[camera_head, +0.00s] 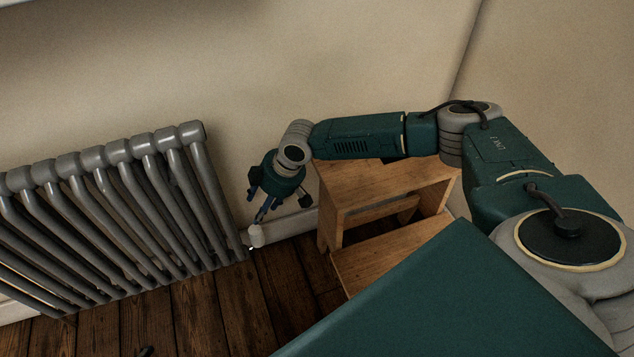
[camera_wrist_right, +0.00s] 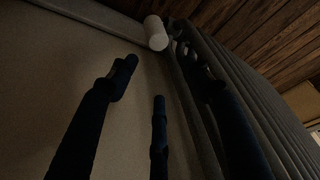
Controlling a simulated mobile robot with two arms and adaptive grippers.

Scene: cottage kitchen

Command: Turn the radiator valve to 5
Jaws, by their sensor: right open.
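The radiator valve (camera_head: 256,236) is a small white cylinder low at the right end of the grey radiator (camera_head: 145,200). It also shows at the top middle of the right wrist view (camera_wrist_right: 156,33). Its markings are too small to read. My right gripper (camera_head: 263,207) is just above the valve in the head view, pointing down. In the right wrist view its dark fingers (camera_wrist_right: 150,85) are spread and empty, with the valve beyond their tips and apart from them. My left gripper is not in view.
A wooden step stool (camera_head: 385,185) stands right of the valve, close beneath my right arm. The wall (camera_head: 250,60) is behind the radiator and a white skirting board (camera_head: 290,224) runs along it. The dark plank floor (camera_head: 215,315) is clear in front.

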